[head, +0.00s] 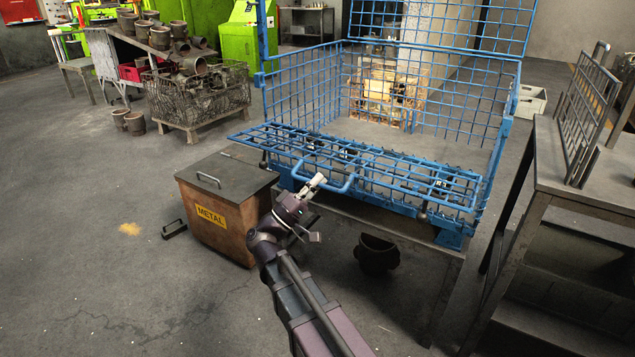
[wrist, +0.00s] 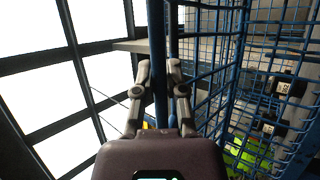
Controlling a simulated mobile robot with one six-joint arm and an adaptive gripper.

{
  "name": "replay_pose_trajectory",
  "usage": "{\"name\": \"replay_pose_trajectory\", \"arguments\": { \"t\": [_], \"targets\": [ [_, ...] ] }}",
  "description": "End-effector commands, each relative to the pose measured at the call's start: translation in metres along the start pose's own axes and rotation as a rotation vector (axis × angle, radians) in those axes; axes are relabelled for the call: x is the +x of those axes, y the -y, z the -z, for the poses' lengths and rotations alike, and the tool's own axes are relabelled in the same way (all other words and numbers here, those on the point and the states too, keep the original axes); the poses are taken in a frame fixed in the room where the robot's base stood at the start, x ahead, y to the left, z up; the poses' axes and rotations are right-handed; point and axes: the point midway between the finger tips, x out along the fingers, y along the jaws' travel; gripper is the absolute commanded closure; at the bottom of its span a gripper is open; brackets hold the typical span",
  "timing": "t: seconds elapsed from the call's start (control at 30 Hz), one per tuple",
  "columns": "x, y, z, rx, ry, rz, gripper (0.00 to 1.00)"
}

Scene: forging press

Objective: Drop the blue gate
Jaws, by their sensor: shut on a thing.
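The blue gate (head: 400,162) is the wire-mesh front panel of a blue mesh cage (head: 305,95). In the head view it is tipped outward and lies nearly flat, sloping over the cage's front side. A looped blue handle (head: 347,186) sticks out from its near edge. My gripper (head: 317,181) is at the left part of this handle, in front of the cage. In the wrist view my gripper (wrist: 159,72) has its two fingers closed on either side of a blue bar (wrist: 157,35). The bar's lower part is hidden behind the gripper body.
A rusty bin marked METAL (head: 222,215) stands left of my arm. A dark pot (head: 376,253) sits under the cage's stand. A grey table (head: 585,185) with a leaning rack (head: 588,110) is at right. Open floor lies at left.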

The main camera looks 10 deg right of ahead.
Motion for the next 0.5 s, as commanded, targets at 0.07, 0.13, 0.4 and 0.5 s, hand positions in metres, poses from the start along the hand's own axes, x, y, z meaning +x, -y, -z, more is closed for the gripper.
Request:
{"name": "replay_pose_trajectory", "arguments": {
  "t": [0.07,0.13,0.4,0.5],
  "targets": [
    [-0.008,0.009,-0.002,0.001,-0.002,-0.003,1.00],
    [-0.010,0.012,-0.003,0.001,-0.002,-0.003,1.00],
    [-0.015,0.018,-0.005,0.001,-0.002,-0.003,1.00],
    [-0.015,0.018,-0.006,0.001,-0.002,-0.004,1.00]
  ]
}}
